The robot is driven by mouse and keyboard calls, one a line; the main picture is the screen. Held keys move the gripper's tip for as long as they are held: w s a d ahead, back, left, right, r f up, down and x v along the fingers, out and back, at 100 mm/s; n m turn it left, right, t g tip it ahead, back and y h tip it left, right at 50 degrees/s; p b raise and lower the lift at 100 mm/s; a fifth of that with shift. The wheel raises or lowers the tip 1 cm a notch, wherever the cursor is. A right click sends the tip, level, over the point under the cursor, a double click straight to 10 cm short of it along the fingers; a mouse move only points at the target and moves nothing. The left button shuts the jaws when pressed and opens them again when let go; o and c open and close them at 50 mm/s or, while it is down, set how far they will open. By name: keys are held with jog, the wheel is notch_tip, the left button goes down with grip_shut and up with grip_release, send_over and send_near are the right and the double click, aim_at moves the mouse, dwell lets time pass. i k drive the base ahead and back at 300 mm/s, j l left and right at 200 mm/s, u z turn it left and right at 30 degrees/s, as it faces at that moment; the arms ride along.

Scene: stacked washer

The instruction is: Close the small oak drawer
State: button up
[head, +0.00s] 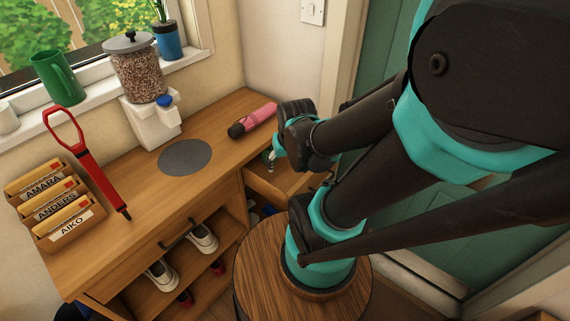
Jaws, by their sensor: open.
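The small oak drawer (283,187) sticks out, open, from the right part of the wooden cabinet, below its top. Part of its inside shows; its front and right side are largely hidden behind my arm. My gripper (272,159) is over the drawer's back left part, close to the cabinet's front edge, with its jaws open. Whether it touches the drawer I cannot tell. I see nothing held in it.
The cabinet top (212,190) holds a pink bottle (258,118), a grey disc (185,157), a red-handled tool (90,165) and labelled boxes (60,208). A wider drawer with a dark handle (180,234) is at left. Shoes (203,240) stand on shelves below. A green door (385,120) is at right.

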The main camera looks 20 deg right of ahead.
aim_at(278, 186)
jog(key=k+j+z, duration=0.1)
jog(key=k+z, duration=0.6)
